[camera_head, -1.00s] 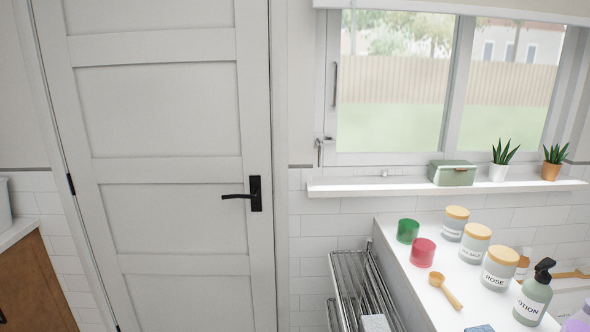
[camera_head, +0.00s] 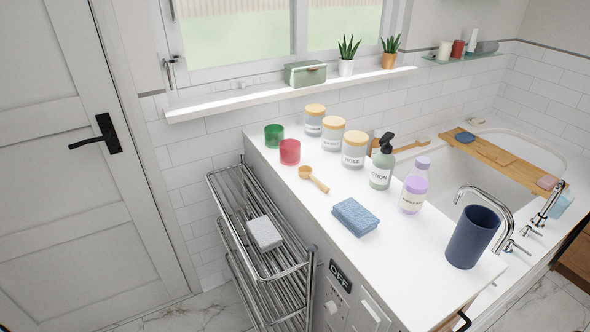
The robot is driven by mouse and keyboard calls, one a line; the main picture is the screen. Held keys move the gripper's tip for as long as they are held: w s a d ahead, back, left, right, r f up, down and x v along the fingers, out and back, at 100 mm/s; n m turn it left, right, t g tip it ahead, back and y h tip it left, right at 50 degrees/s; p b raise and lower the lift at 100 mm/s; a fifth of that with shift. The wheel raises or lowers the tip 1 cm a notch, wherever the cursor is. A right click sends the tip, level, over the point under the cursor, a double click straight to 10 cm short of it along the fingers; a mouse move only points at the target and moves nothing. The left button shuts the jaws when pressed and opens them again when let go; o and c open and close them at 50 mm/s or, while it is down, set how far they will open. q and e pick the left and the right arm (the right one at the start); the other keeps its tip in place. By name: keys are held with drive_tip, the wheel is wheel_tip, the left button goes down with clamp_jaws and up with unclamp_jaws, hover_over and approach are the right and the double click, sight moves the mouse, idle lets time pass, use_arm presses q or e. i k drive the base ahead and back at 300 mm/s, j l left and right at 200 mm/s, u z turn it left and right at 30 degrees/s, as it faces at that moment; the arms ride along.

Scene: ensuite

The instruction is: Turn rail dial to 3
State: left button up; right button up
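A small black display reading OFF (camera_head: 341,277) sits on the side of the white counter unit, near the bottom of the head view. Below it is a pale control panel (camera_head: 335,305) with a small round knob-like part, seen steeply from above and cut by the frame edge. I cannot read any dial marks. The chrome rail rack (camera_head: 262,225) stands to the left of the panel, with a pale folded cloth or block (camera_head: 264,233) on it. Neither gripper can be made out in the head view.
The white counter top (camera_head: 300,215) holds several jars, green and red cups, a wooden scoop (camera_head: 314,179), bottles, a blue sponge (camera_head: 355,217) and a dark blue cup (camera_head: 473,237). A bathtub (camera_head: 500,190) lies to the right. A closed door (camera_head: 75,190) is at left; marble floor shows below.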

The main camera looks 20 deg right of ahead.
sight(330, 307)
drive_tip(key=z, duration=1.3)
drive_tip(key=i+j+z, duration=0.1)
drive_tip(key=j+z, duration=0.75)
drive_tip(key=j, duration=0.15)
